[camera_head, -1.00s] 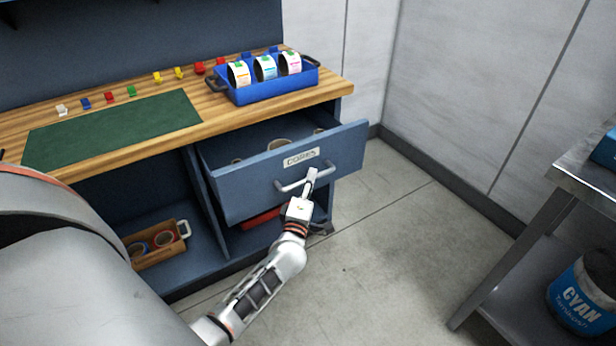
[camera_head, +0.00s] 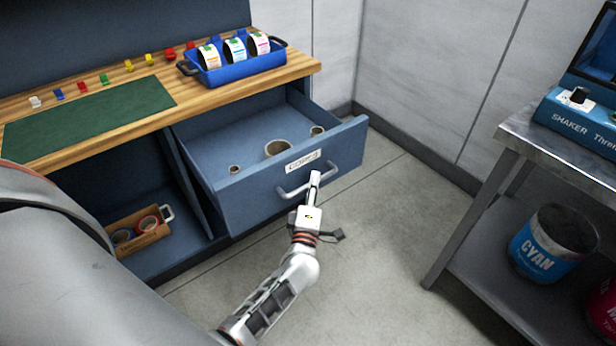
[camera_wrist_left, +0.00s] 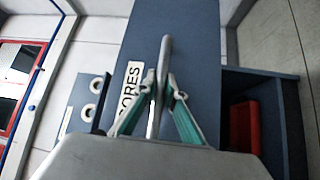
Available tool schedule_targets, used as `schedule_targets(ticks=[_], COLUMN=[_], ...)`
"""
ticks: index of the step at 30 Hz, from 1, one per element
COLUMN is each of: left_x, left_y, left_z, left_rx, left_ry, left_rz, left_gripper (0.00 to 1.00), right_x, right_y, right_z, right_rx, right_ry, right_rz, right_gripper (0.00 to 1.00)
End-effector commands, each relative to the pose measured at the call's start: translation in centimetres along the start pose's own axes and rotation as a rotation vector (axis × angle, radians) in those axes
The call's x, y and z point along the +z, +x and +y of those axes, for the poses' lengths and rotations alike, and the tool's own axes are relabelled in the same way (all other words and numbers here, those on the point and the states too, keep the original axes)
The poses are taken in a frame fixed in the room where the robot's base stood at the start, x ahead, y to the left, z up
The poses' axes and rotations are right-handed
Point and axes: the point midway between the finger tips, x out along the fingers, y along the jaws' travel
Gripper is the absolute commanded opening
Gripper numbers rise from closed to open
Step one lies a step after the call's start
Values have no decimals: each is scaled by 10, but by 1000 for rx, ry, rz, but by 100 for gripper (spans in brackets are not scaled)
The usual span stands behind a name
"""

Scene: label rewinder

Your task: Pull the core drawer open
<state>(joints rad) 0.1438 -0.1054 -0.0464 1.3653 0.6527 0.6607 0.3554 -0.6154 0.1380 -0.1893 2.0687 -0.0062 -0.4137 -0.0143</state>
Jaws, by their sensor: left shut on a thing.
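The core drawer (camera_head: 243,196) is a blue-grey drawer under the wooden bench, labelled "CORES", and stands well open in the head view. Several core rings lie inside, the largest ring (camera_head: 278,148) near the middle. Its grey bar handle (camera_head: 293,191) is on the front panel. In the left wrist view the fingers (camera_wrist_left: 158,105) close around the handle bar (camera_wrist_left: 164,65), beside the label (camera_wrist_left: 130,90). My right gripper is not in view.
A blue tray (camera_head: 222,75) with several label rolls sits on the bench. A wooden box (camera_head: 139,238) of rolls is on the lower shelf. A steel table (camera_head: 513,137) with a cyan can (camera_head: 541,262) beneath stands at right. Floor before the drawer is clear.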

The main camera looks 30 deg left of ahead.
Motion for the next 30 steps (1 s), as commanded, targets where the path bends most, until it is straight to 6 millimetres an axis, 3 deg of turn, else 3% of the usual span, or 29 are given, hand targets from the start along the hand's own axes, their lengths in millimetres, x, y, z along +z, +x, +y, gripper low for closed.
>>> schedule_targets(ticks=[12,13,15,25,30], left_x=[2,2,2,2,2], left_y=[-2,-2,-2,-3,-18], left_z=[0,0,0,0,-1], left_rx=[-1,-1,-1,0,-2], left_ry=[0,0,0,0,1], left_rz=[0,0,0,0,0], left_gripper=[0,15,28,28,28], right_x=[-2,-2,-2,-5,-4], right_y=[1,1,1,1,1], right_z=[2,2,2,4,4], right_rx=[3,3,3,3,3], right_ry=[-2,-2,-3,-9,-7], right_rz=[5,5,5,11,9], right_gripper=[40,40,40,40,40])
